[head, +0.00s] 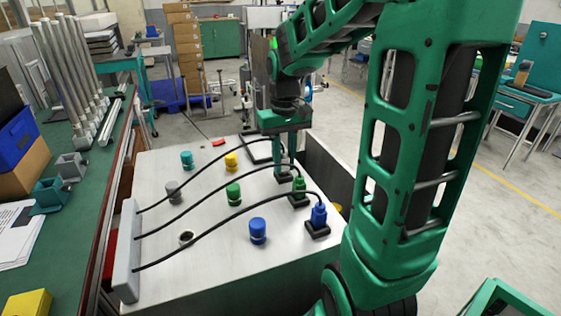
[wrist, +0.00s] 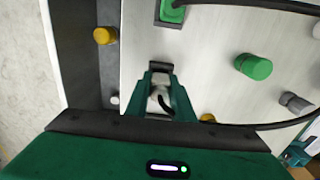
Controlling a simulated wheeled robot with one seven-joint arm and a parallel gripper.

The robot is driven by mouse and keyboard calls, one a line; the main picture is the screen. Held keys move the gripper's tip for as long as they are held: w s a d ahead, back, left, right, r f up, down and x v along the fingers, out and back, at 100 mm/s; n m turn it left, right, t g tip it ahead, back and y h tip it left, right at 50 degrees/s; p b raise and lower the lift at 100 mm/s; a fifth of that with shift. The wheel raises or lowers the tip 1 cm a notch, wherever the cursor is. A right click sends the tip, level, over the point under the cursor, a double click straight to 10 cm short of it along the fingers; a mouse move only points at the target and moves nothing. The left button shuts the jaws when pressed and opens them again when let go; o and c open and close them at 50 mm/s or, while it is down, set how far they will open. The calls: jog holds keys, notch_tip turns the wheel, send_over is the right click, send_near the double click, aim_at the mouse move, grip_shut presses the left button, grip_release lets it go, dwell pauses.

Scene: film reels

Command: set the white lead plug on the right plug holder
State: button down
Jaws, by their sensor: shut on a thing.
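My gripper (head: 281,168) points down at the far right of the metal box top. In the wrist view its fingers (wrist: 160,84) are closed around the white lead plug (wrist: 159,97), whose dark cable shows beside it. In the head view the fingers hide the plug. The dark right plug holder (head: 283,179) is directly below the fingertips, and its edge shows just beyond them in the wrist view (wrist: 160,66). I cannot tell whether the plug touches it. A green plug (head: 299,185) and a blue plug (head: 319,214) stand upright on holders in the same row.
Coloured knobs, including teal (head: 187,160), yellow (head: 231,161), green (head: 233,194) and blue (head: 257,231), stand on the box top (head: 200,270). An open round socket (head: 186,238) is at front left. Dark cables arch from the pale strip (head: 127,250) across the top.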

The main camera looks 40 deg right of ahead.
aim_at(284, 157)
jog(key=shift+f, duration=0.45)
dwell(0.4)
jog(key=c, duration=1.8)
grip_release()
jog(key=shift+r, duration=5.45)
jog(key=shift+s, duration=0.1)
